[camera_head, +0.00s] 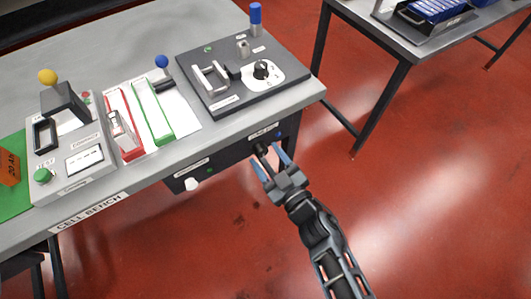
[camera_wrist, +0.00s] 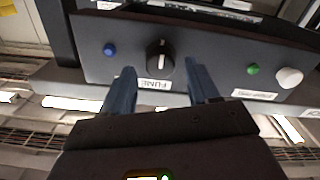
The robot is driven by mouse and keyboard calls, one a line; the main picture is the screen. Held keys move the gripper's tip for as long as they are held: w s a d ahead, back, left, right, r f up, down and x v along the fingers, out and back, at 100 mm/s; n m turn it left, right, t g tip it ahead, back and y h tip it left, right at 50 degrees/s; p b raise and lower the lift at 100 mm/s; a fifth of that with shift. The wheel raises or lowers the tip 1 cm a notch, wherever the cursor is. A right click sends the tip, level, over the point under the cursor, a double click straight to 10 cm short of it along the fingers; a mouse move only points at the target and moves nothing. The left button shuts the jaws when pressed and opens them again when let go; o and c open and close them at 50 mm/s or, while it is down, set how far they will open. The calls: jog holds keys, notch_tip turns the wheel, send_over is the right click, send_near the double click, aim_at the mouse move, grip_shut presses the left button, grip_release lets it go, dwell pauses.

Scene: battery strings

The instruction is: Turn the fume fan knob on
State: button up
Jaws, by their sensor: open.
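The fume fan knob (camera_wrist: 159,55) is black with a pale pointer line, on the dark panel (camera_wrist: 215,50) under the bench's front edge. Its white label reads FUME, upside down in the wrist view. The pointer line looks about upright there. In the head view the knob (camera_head: 261,149) is small and partly hidden by my fingers. My gripper (camera_wrist: 161,82) is open and empty, with one finger on each side of the knob's line. The fingertips seem just short of the knob; contact cannot be told. My gripper (camera_head: 267,158) also shows in the head view.
The panel also has a blue light (camera_wrist: 109,49), a green light (camera_wrist: 253,69) and a white knob (camera_wrist: 289,77). Above, the bench (camera_head: 215,131) carries another black dial knob (camera_head: 262,70) and several fixtures. Red floor (camera_head: 420,180) is free at the right.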

jog(key=shift+x, duration=0.95)
jog(key=c, duration=1)
jog(key=shift+c, duration=0.2)
